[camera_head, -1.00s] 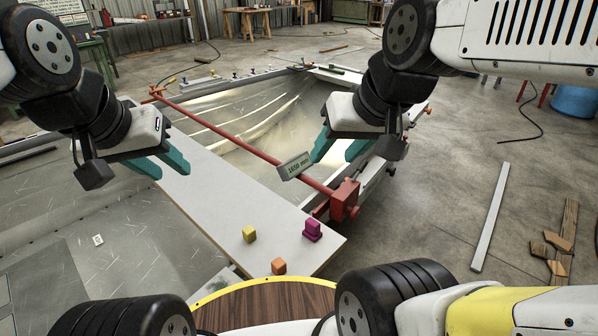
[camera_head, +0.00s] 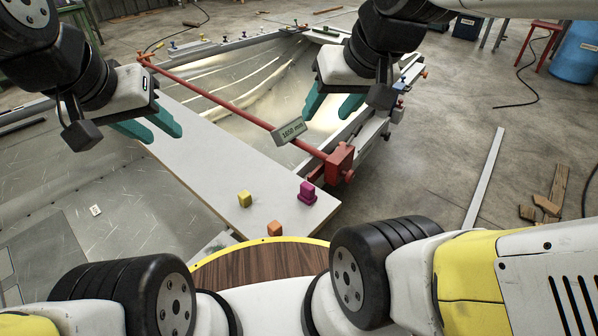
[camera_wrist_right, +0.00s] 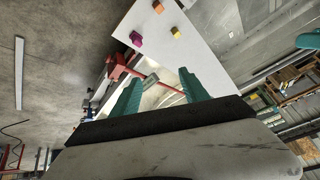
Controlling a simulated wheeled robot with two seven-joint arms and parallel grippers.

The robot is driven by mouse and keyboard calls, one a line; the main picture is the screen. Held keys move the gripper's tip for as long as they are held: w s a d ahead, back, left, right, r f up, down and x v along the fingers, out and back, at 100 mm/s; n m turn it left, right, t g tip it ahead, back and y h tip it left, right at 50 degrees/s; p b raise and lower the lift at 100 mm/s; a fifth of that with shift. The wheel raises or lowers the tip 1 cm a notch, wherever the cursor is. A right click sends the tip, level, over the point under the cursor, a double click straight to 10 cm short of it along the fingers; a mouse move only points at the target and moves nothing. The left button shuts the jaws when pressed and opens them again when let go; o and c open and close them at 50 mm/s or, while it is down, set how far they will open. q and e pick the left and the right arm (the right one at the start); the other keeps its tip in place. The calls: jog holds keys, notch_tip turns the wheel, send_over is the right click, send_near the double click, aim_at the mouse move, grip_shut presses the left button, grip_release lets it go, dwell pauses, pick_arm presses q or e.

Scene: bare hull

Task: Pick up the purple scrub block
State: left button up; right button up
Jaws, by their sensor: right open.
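The purple scrub block (camera_head: 307,192) stands on the near right end of a pale board (camera_head: 205,180), with a small upper part on a wider base. It also shows in the right wrist view (camera_wrist_right: 136,39), near the board's edge. My right gripper (camera_head: 333,104) is open and empty, above the hull and beyond the block in the head view. Its teal fingers show apart in the right wrist view (camera_wrist_right: 160,92), well away from the block. My left gripper (camera_head: 147,126) is open and empty over the far left part of the board.
A yellow block (camera_head: 244,199) and an orange block (camera_head: 274,229) stand near the purple one. A red bar (camera_head: 220,102) with a tag reading 1650 mm (camera_head: 289,131) spans the hull, ending in a red clamp (camera_head: 339,163) close behind the block. The board's middle is clear.

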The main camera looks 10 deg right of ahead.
jog(key=w+f+n+g, duration=0.2)
jog(key=w+f, duration=0.4)
jog(key=w, duration=0.5)
jog(key=n+g+h, duration=0.2)
jog(key=n+g, duration=0.1)
jog(key=n, duration=0.1)
send_over(308, 185)
notch_tip(308, 185, down, 23)
jog(key=shift+n+g, duration=0.4)
jog(key=shift+g, duration=0.1)
notch_tip(308, 185, down, 15)
jog(key=shift+s+r, duration=0.1)
jog(key=shift+r, duration=0.1)
grip_shut()
